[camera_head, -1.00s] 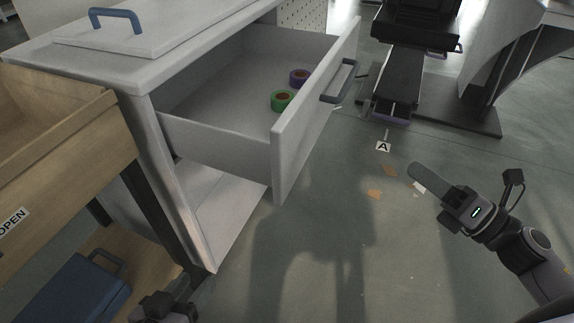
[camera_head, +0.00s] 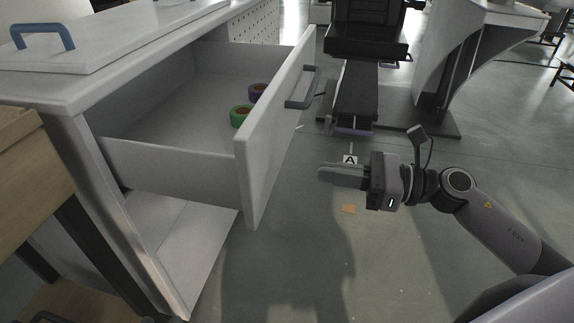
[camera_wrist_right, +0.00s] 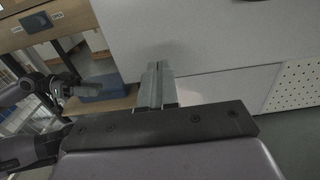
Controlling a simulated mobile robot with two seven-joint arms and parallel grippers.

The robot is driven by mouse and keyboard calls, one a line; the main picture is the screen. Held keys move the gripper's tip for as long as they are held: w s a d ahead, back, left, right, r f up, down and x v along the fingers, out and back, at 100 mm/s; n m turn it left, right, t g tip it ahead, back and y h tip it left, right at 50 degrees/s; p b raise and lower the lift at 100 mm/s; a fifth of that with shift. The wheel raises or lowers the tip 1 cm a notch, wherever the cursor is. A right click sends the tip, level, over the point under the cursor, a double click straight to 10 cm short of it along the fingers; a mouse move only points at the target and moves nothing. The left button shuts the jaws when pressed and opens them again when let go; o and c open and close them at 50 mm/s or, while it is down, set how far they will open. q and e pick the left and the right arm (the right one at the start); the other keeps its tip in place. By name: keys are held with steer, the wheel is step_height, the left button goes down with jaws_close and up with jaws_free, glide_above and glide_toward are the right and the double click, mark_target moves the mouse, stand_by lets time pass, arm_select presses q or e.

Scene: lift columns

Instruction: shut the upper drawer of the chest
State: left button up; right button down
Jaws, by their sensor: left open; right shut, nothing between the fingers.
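The upper drawer (camera_head: 190,170) of the pale grey chest (camera_head: 110,85) is pulled well out to the right in the head view. Its front (camera_head: 265,150) carries a dark grey bar handle (camera_head: 303,90). A green roll (camera_head: 239,116) and a purple roll (camera_head: 256,91) lie inside. My right gripper (camera_head: 322,174) is shut and empty, right of the drawer front and below handle height, pointing left with a gap. In the right wrist view its fingers (camera_wrist_right: 158,70) point at a pale panel. My left gripper (camera_wrist_right: 66,88) shows small at the left there, open; the head view lacks it.
A wooden bench (camera_head: 35,165) stands close left of the chest. A lid with a blue handle (camera_head: 42,36) lies on the chest top. Black equipment (camera_head: 355,95) stands beyond the drawer. Open floor, with a marker A (camera_head: 350,160), lies right of the drawer.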

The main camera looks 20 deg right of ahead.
mark_target(270, 163)
steer(key=x, duration=0.7)
steer(key=shift+w+a, duration=0.35)
steer(key=shift+a, duration=0.15)
steer(key=shift+a, duration=0.1)
